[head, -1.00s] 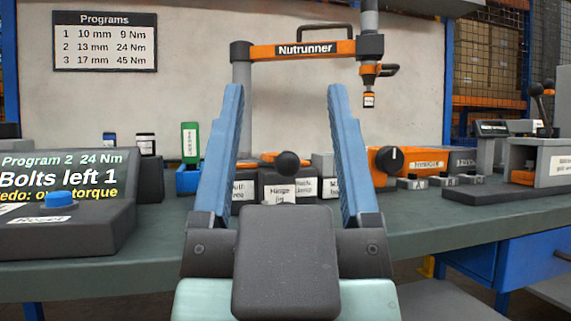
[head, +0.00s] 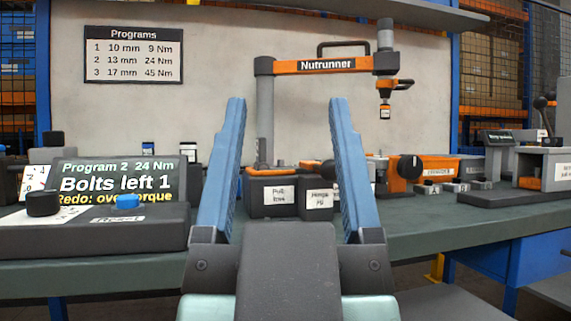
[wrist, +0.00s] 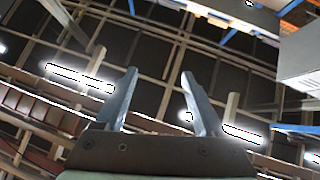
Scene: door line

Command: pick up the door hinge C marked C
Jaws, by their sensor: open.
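A row of small grey labelled blocks stands on the bench at the right in the head view. The nearest, left one (head: 428,188) seems marked A. The middle one (head: 455,186) and the right one (head: 480,184) have marks too small to read, so I cannot tell which is door hinge C. My gripper (head: 287,100) is open and empty, its blue fingers pointing up in front of the bench, left of these blocks. The wrist view shows the open fingers (wrist: 158,73) against the ceiling, with no hinge in it.
The nutrunner arm (head: 325,66) stands behind my gripper. A dark jig block with labels (head: 270,208) is between the fingers in the picture. A display console (head: 120,190) stands left on the bench. An orange unit with a black knob (head: 410,167) is right. Bare bench top (head: 420,228) lies in front.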

